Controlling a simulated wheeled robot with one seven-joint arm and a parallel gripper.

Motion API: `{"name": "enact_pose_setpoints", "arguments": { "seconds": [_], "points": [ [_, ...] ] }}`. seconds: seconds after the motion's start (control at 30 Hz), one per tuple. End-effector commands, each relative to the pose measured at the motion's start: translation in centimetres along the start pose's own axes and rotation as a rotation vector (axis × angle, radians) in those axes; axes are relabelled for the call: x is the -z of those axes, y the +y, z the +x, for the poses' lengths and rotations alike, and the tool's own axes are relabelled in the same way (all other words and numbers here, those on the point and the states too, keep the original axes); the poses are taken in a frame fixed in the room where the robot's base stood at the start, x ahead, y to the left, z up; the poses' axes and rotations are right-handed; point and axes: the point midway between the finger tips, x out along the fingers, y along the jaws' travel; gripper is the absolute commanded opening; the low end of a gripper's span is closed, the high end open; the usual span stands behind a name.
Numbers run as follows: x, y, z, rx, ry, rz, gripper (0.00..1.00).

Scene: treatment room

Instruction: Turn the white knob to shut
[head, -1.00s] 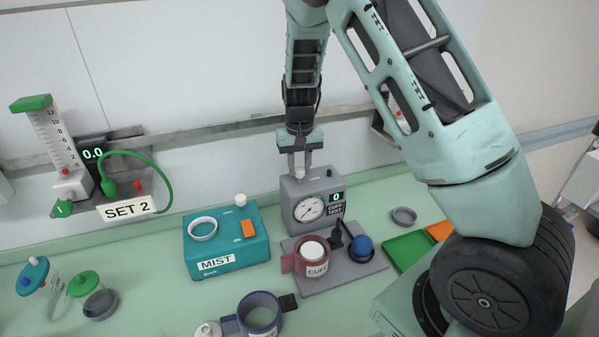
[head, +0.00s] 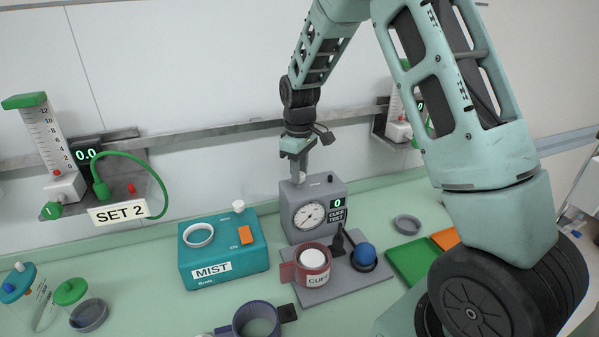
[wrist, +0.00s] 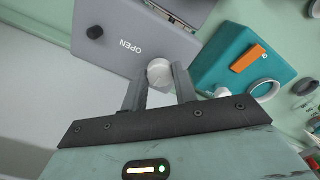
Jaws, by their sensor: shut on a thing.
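The white knob (wrist: 160,72) sits on top of the grey cuff test box (head: 296,208), which has a round dial and a display reading 0. In the wrist view the knob lies between the two fingertips of my gripper (wrist: 160,80), one on each side. My gripper (head: 299,172) is shut on it, pointing down from above. The word OPEN shows on the box top (wrist: 117,40) beside the knob. In the head view the fingers hide most of the knob.
A teal MIST box (head: 190,268) with its own white knob (head: 238,206) stands to the left. A wall rail (head: 225,131) runs behind.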

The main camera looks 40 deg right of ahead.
Motion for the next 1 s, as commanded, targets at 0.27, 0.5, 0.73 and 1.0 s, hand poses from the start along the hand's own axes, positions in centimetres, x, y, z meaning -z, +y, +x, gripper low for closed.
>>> {"name": "enact_pose_setpoints", "arguments": {
  "seconds": [0.27, 0.5, 0.73, 1.0],
  "points": [
    [0.07, 0.1, -0.08, -0.003, 0.003, -0.071, 0.06],
    [0.08, 0.07, -0.08, -0.002, 0.003, -0.083, 0.06],
    [0.08, 0.06, -0.07, -0.002, 0.003, -0.082, 0.06],
    [0.03, 0.02, -0.03, -0.001, 0.001, -0.081, 0.5]
  ]
}}
